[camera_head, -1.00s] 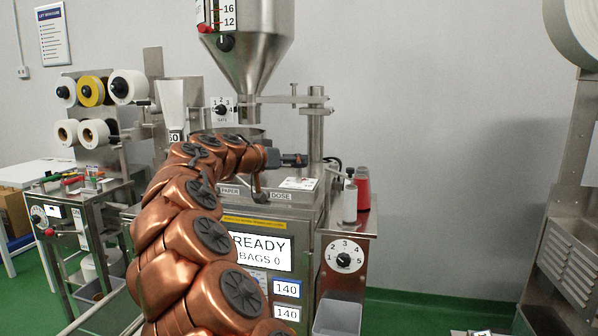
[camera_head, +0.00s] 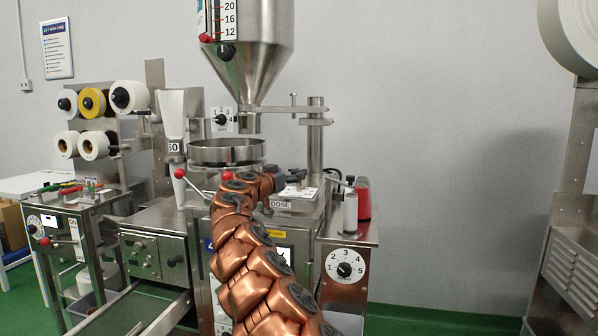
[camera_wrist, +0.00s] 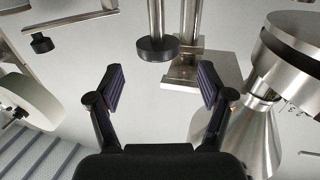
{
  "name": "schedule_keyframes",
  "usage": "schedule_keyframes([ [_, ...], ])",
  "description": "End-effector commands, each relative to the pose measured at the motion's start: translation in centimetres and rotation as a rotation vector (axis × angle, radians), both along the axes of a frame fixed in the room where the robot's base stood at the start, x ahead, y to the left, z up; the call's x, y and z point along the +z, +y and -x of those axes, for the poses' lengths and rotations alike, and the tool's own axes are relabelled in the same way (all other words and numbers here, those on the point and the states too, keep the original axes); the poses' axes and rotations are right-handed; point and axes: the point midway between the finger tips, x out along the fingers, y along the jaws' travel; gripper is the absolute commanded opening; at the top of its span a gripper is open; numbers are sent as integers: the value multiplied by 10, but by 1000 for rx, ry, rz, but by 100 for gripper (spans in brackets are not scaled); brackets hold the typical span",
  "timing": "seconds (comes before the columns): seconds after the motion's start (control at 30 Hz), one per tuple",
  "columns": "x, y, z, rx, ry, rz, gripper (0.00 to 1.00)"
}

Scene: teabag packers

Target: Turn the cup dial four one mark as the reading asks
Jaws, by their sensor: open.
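A white dial plate (camera_head: 347,266) marked 1 to 5 with a black knob is on the machine's right front panel in the head view. Its exact setting is too small to read. I cannot tell whether it is the cup dial. A smaller plate (camera_head: 221,119) with a black knob, marked 1 to 4, is behind, below the hopper. The screen (camera_head: 284,255) is mostly hidden by my arm, so no reading shows. My gripper (camera_wrist: 163,92) is open and empty in the wrist view, with no dial between its fingers. In the head view it is near the DOSE label, largely unclear.
A steel hopper (camera_head: 247,65) hangs above a round pan (camera_head: 226,152). A post (camera_head: 316,145) rises to the right of the pan. White (camera_head: 350,210) and red (camera_head: 363,198) bottles stand on the machine's right top. Open floor lies to the right of the machine.

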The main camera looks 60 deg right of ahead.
Motion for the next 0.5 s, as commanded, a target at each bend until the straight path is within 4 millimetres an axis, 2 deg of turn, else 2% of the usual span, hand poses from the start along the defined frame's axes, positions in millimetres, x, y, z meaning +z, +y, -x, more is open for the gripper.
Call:
schedule_keyframes([
  [0.5, 0, -31, -1, -3, -2, -4, 79],
])
